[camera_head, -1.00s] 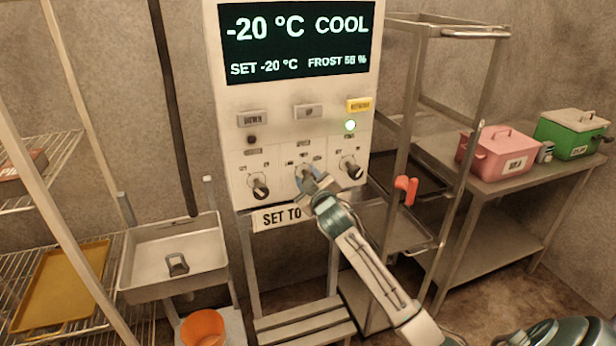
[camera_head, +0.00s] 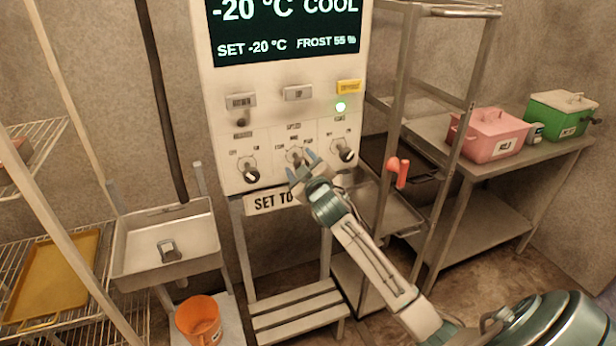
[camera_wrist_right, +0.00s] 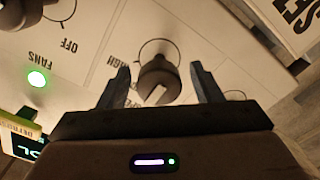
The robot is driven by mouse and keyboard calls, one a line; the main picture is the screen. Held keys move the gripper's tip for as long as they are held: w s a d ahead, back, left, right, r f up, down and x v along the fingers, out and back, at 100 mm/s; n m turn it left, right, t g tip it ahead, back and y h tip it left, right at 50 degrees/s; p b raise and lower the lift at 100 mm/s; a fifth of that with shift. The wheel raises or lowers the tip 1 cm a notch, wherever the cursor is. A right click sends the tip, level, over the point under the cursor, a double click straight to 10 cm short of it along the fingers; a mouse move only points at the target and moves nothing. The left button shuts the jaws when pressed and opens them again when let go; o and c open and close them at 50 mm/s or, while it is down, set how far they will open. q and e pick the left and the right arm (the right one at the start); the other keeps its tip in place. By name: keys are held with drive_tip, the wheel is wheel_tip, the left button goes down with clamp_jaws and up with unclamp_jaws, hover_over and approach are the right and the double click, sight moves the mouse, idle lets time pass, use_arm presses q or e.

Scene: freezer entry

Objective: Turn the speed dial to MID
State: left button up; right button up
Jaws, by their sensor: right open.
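The dark speed dial (camera_head: 295,157) is the middle of three dials on the white control panel (camera_head: 222,130). My right gripper (camera_head: 302,164) is open in front of it. In the wrist view the speed dial (camera_wrist_right: 160,77) lies between the two open fingers of my right gripper (camera_wrist_right: 160,68), with a gap on each side. Its pale mark points down toward my palm in that view. HIGH is printed to the dial's left there. Its other labels are hidden, so I cannot tell which setting the mark meets. My left gripper is not in view.
A left dial (camera_head: 249,172) and a right dial (camera_head: 344,152) flank the speed dial. A green light (camera_head: 340,107) is lit above the right one. The display (camera_head: 285,50) reads COOL. A steel rack (camera_head: 396,90) stands close to the panel's right.

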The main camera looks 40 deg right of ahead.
drive_tip(key=b+v, duration=0.2)
drive_tip(key=v, duration=0.7)
drive_tip(key=shift+d, duration=0.1)
